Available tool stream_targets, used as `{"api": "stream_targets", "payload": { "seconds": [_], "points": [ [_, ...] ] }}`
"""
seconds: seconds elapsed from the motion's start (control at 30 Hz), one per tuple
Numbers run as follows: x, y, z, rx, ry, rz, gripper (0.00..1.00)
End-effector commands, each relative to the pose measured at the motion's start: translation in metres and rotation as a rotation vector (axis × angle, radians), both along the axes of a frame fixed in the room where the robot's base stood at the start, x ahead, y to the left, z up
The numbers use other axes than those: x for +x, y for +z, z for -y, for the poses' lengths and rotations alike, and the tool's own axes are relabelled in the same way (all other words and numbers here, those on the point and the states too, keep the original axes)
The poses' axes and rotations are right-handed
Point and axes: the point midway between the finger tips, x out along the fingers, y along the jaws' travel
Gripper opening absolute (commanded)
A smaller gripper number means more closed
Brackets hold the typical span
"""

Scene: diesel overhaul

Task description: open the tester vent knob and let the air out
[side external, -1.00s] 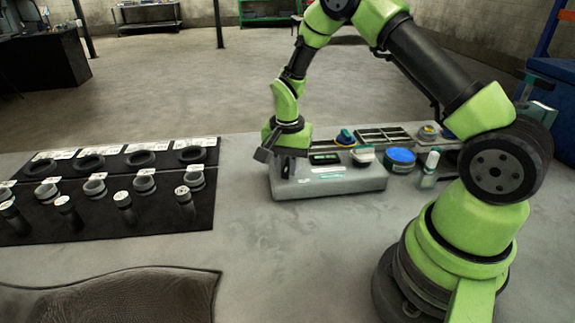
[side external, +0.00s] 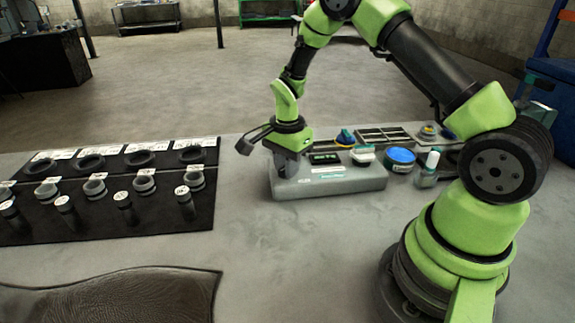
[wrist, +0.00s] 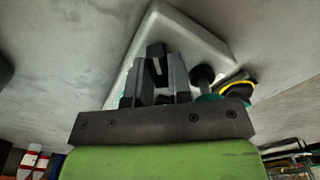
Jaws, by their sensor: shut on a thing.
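The tester is a low grey box (side external: 340,184) with a small dark display (side external: 325,158) on top, near the middle of the bench. My gripper (side external: 287,168) points down over the tester's left end. In the wrist view the tester's pale body (wrist: 205,40) lies behind the fingers. There my gripper (wrist: 158,78) is shut on a small black vent knob (wrist: 156,52), with a finger on either side. The fingers hide the knob in the side view. I cannot tell how far the knob is turned.
A blue-lidded tin (side external: 400,157) and a small white-capped bottle (side external: 428,168) stand just right of the tester. A divided tray (side external: 384,137) lies behind it. A black mat (side external: 150,222) with rings and cylindrical parts is on the left.

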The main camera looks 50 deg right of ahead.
Motion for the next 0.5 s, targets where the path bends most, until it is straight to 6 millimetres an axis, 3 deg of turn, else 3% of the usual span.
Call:
{"api": "stream_targets", "payload": {
  "seconds": [0.3,0.5],
  "points": [
    [-0.0005,0.0006,0.0000,0.001,-0.366,-0.002,0.00],
    [-0.0005,0.0006,0.0000,0.001,-0.423,-0.002,0.00]
  ]
}}
